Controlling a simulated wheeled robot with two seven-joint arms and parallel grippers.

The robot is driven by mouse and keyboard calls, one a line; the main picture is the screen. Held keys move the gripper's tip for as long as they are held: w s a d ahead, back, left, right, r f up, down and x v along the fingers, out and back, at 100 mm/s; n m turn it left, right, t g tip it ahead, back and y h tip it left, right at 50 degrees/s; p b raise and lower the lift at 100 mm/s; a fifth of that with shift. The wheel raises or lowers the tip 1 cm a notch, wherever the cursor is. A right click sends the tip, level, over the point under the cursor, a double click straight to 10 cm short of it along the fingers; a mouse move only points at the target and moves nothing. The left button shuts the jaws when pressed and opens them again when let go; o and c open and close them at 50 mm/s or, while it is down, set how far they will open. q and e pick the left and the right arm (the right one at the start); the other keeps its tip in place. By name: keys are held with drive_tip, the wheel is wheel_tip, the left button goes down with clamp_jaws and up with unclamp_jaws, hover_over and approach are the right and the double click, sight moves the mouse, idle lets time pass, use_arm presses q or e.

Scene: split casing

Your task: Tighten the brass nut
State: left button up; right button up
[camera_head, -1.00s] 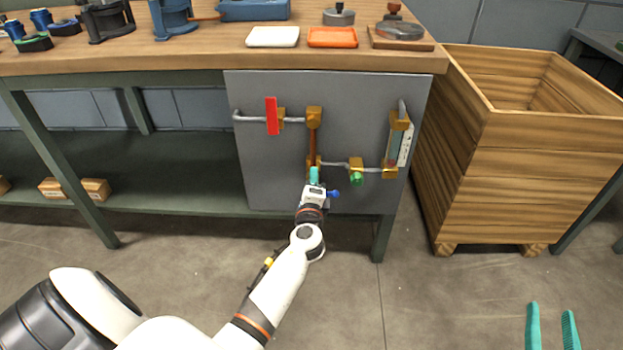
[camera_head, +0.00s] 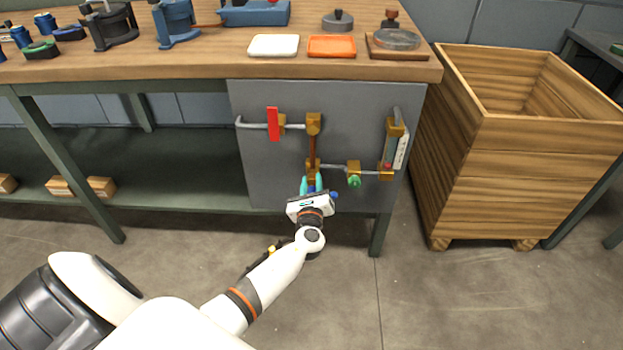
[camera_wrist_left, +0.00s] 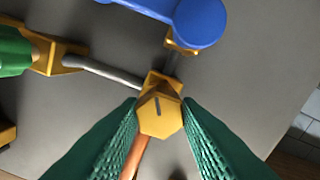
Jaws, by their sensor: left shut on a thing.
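The brass nut (camera_wrist_left: 160,118) is a six-sided brass piece with a dark line on its face, at the middle of the left wrist view. It sits at a brass fitting on the pipework of the grey panel (camera_head: 270,185). My left gripper (camera_head: 311,184) has its teal fingers on either side of the nut and is shut on it. In the left wrist view the fingers (camera_wrist_left: 160,125) flank the nut left and right. In the head view the fingers partly hide the nut. My right gripper is out of view.
A blue handle (camera_wrist_left: 195,18) is close to the nut. A green knob (camera_head: 354,182), red handle (camera_head: 272,124), copper pipe (camera_head: 312,148) and gauge glass (camera_head: 389,150) are on the panel. The workbench top (camera_head: 200,66) overhangs it. A wooden crate (camera_head: 550,165) stands right.

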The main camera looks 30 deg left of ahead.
use_arm(q)
drive_tip(key=m, duration=0.1)
drive_tip(key=m+p, duration=0.1)
drive_tip(key=shift+r+m, duration=0.2)
drive_tip(key=shift+m, duration=0.1)
drive_tip(key=shift+m+p, duration=0.3)
drive_tip(key=shift+p, duration=0.15)
drive_tip(key=shift+f+m+p, duration=0.15)
drive_tip(key=shift+m+p, duration=0.4)
drive_tip(key=shift+m, duration=0.55)
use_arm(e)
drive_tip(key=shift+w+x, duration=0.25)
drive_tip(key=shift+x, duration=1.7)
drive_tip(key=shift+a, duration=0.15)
use_arm(q)
drive_tip(key=o, duration=1)
drive_tip(key=shift+w, duration=0.1)
drive_tip(key=shift+c, duration=0.2)
